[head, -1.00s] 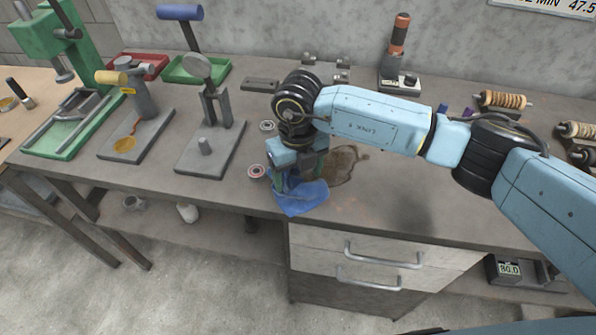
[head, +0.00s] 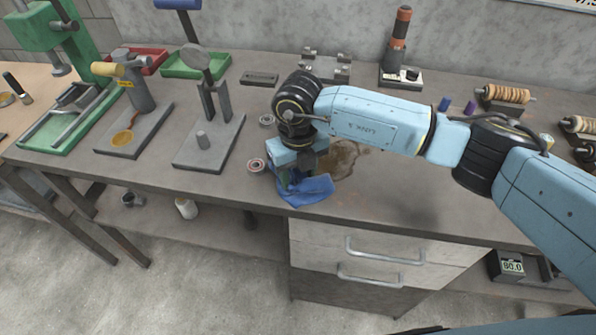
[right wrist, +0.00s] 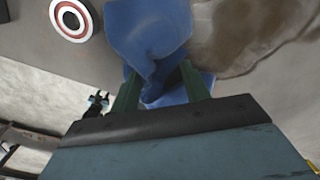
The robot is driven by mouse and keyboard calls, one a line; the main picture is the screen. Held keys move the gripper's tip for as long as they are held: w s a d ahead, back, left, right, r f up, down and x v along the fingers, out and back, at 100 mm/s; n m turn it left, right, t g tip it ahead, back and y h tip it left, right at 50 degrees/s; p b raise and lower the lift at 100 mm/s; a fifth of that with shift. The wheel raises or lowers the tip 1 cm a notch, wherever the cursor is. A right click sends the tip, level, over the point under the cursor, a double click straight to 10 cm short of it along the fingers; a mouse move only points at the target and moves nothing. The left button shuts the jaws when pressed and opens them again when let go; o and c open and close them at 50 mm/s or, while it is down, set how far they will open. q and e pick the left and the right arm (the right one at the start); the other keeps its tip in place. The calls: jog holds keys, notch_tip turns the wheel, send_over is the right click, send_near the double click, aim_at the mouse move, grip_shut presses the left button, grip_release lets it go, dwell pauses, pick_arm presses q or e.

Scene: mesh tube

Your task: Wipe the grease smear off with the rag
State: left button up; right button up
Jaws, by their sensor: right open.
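The blue rag (head: 313,190) lies crumpled at the bench's front edge. It also shows in the right wrist view (right wrist: 150,32). The brown grease smear (head: 345,158) is on the bench top just behind and right of the rag, partly hidden by my right arm; it shows at the upper right of the right wrist view (right wrist: 240,35). My right gripper (head: 290,181) points down at the rag. Its green fingers (right wrist: 160,90) are apart, with a fold of the rag between them. My left gripper is not in view.
Two small bearing rings (head: 257,165) lie left of the gripper. A grey stand with a round head (head: 207,137) is farther left. Spools (head: 503,96) stand at the right, and an orange-black tool (head: 398,40) stands at the back. The bench right of the smear is clear.

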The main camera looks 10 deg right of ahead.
grip_shut()
dwell(0.3)
jog(key=shift+f, duration=0.1)
